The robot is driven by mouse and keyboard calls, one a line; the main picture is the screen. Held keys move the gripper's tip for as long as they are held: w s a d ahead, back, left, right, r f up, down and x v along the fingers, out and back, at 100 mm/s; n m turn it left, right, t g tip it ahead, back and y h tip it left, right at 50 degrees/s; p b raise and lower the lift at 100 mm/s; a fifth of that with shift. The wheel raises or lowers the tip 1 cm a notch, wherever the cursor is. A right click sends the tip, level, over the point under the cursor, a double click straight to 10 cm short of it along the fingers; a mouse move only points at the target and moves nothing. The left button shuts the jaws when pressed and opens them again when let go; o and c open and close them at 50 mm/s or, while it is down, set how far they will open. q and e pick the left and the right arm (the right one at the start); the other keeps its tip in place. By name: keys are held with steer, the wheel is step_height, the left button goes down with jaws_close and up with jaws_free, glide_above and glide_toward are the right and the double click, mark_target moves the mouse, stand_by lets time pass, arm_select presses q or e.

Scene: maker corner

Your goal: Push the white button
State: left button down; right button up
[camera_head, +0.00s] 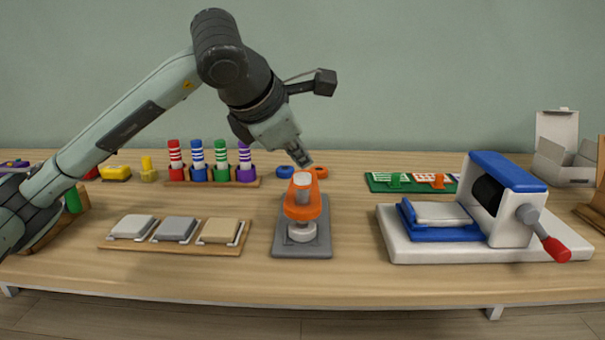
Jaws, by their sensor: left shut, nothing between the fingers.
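A wooden board holds a row of three flat, square-topped pieces: a white one (133,227) at the left, a grey one (176,229) in the middle and a beige one (220,231) at the right. The white one looks like the white button, raised on its base. My left gripper (302,159) is shut and empty, pointing down and to the right. In the picture it is just above the top of an orange press (304,208), well to the right of and above the white piece. I cannot tell whether it touches the press. My right gripper is not in view.
The orange press stands on a grey plate (285,250). A white and blue machine with a red-tipped crank (512,197) stands at the right. Striped markers stand in a rack (208,184) behind the board. The table's front strip is clear.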

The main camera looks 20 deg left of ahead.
mark_target(300, 177)
arm_select(q)
steer(key=shift+r+p, duration=1.4)
steer(key=shift+r, duration=1.1)
